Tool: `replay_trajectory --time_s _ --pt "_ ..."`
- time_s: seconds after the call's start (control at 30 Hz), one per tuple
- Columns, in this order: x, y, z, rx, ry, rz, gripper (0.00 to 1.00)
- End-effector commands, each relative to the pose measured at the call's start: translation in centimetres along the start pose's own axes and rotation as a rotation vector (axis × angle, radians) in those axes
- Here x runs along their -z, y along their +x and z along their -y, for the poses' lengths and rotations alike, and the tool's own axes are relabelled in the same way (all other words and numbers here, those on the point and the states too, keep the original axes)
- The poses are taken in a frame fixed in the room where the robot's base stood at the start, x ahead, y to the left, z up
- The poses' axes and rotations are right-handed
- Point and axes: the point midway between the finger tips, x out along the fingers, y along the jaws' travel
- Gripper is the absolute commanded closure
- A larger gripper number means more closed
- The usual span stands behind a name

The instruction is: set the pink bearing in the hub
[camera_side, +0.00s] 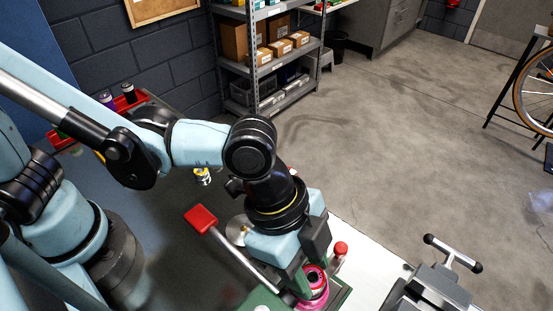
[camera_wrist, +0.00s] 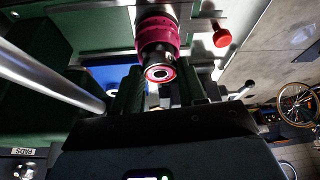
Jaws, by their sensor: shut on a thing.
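The pink bearing (camera_wrist: 160,74) is a small ring with a dark bore and a pale middle. It sits between the two dark fingers of my gripper (camera_wrist: 157,88), which is shut on it. The magenta hub (camera_wrist: 157,28) lies straight beyond the bearing in the wrist view, with a dark section between them. In the side view, the bearing (camera_side: 316,275) shows beside my gripper (camera_side: 308,282), above the magenta hub (camera_side: 315,302). The bearing and hub look lined up. I cannot tell whether they touch or whether the bearing is partly inside.
A red knob (camera_side: 341,248) stands just right of the hub. A red-ended bar (camera_side: 201,219) slants close to my gripper on the left. A grey clamp with a T-handle (camera_side: 452,252) is at the right. A shelf rack (camera_side: 268,60) stands behind on open floor.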

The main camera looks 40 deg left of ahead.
Motion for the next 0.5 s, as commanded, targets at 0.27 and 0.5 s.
replay_trajectory --time_s 0.27,0.5 --pt "0.25 -0.66 -0.01 0.0 0.0 0.0 0.96" --pt "0.28 -0.7 -0.01 0.0 0.0 0.0 0.96"
